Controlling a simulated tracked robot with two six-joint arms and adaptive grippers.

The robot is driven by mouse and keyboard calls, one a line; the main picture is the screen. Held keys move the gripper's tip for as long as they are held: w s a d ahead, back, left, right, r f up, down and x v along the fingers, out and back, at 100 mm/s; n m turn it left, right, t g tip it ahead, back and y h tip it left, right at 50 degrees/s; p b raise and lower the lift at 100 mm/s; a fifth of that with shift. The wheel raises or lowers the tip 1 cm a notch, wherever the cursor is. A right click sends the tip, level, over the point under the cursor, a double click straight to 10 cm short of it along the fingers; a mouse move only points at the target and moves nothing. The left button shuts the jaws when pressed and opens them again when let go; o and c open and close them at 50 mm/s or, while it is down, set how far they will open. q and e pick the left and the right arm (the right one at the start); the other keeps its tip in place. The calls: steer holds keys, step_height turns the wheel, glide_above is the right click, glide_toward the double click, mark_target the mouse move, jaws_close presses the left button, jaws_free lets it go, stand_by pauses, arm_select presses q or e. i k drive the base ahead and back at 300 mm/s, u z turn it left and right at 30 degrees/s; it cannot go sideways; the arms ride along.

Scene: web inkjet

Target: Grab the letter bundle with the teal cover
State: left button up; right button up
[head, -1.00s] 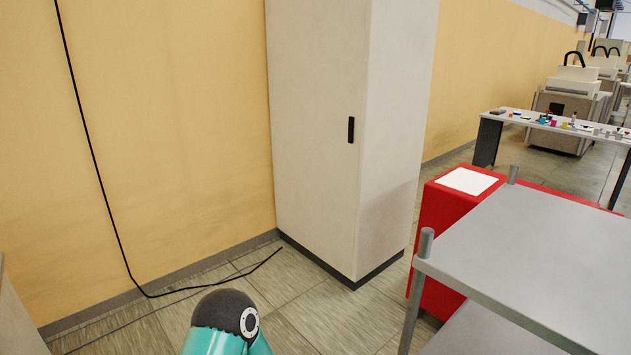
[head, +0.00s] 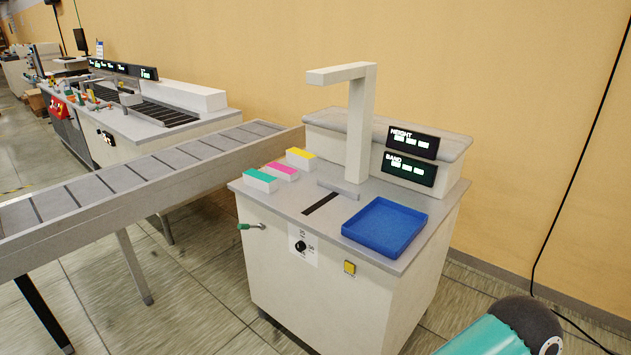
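The letter bundle with the teal cover (head: 260,180) lies on the left front part of the grey top of a white machine cabinet (head: 310,278). Its sides are white and its top is teal. A bundle with a magenta cover (head: 282,171) lies just behind it, and one with a yellow cover (head: 301,158) farther back. No gripper touches them. Part of my teal arm with a dark joint shows at the bottom right. Neither of my grippers is in the view.
A blue tray (head: 384,227) sits on the cabinet's right side, beside a white post with an overhanging arm (head: 358,120). A conveyor (head: 150,175) meets the cabinet's left side. Tiled floor is free before the cabinet.

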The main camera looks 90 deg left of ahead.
mark_target(262, 181)
steer(key=u, duration=0.1)
steer(key=i, duration=0.25)
steer(key=u, duration=2.35)
steer(key=i, duration=0.15)
steer(key=u, duration=1.6)
steer(key=i, duration=1.5)
steer(key=z, duration=0.3)
